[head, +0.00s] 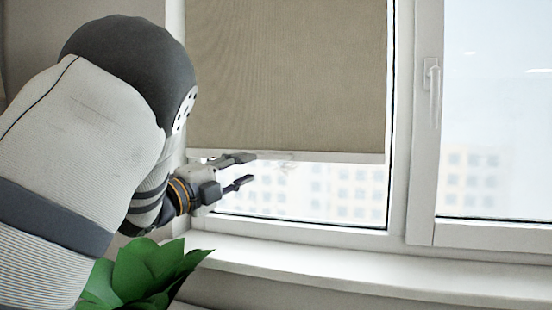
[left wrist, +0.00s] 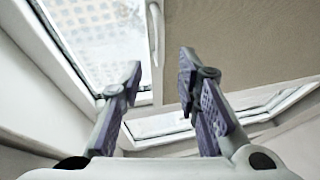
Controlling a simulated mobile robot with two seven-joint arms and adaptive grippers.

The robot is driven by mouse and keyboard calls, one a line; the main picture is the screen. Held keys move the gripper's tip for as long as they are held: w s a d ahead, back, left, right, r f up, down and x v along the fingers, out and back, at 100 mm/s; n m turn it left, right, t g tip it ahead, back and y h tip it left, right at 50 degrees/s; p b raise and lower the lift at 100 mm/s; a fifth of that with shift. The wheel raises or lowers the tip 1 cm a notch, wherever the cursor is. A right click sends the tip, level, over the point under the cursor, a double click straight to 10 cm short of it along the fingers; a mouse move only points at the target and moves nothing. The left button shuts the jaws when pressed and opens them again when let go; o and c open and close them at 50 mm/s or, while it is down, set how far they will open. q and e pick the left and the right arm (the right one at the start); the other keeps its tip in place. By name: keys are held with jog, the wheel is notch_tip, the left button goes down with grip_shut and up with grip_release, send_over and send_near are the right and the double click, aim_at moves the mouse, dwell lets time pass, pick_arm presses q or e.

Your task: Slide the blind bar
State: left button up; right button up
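The tan roller blind (head: 290,75) covers most of the left window pane in the head view. The pale blind bar (head: 345,157) runs level along its lower edge. A faint clear piece (head: 280,156) shows near the bar's middle. My left gripper (head: 248,169) is open beside the left part of the bar; its upper finger overlaps the bar in the picture. I cannot tell whether it touches. In the left wrist view, my left gripper (left wrist: 160,72) has its two fingers apart with nothing between them, and the blind (left wrist: 240,45) fills the upper right. My right gripper is out of view.
A white sill (head: 370,272) runs below the window. A green plant (head: 150,270) stands under my left arm. The right window has a handle (head: 433,90). The glass below the bar is clear, with buildings beyond.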

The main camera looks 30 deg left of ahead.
aim_at(268, 158)
pick_arm(q)
jog(key=x, duration=0.9)
jog(key=shift+w, duration=0.1)
grip_shut()
